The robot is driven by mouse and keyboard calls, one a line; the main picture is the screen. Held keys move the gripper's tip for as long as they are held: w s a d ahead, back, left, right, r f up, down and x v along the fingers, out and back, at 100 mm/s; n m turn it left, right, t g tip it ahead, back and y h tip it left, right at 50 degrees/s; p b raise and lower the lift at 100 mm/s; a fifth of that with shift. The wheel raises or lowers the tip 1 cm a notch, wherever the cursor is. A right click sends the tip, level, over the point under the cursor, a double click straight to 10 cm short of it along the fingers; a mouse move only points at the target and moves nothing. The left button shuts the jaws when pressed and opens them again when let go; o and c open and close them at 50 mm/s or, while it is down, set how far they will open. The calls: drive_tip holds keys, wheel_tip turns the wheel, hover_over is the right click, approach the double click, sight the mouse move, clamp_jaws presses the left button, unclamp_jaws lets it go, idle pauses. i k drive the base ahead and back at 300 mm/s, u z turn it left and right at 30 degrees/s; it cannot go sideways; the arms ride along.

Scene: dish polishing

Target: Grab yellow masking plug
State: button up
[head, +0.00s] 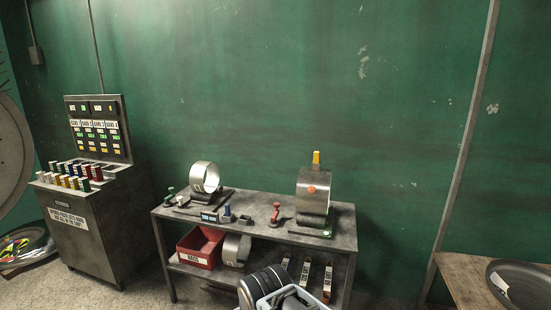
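A small upright yellow piece (316,157), which looks like a yellow plug, stands on top of the wide metal ring (313,196) at the right end of the workbench. More small coloured plugs (70,181) stand in rows on the sloped top of the dark cabinet at left, some of them yellow. They are too small to tell apart well. My gripper does not show clearly in the head view, so its fingers and anything in them cannot be seen.
The grey workbench (258,230) holds a second ring (205,177), a red-handled tool (275,213) and small parts. A red bin (201,247) sits on its lower shelf. A black-and-grey object (265,285) fills the bottom centre. A wooden table (462,285) with a dark dish stands right.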

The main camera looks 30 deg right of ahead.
sight(316, 154)
drive_tip(key=u, duration=0.15)
drive_tip(key=i, duration=1)
drive_tip(key=z, duration=0.7)
drive_tip(key=i, duration=1)
drive_tip(key=z, duration=0.75)
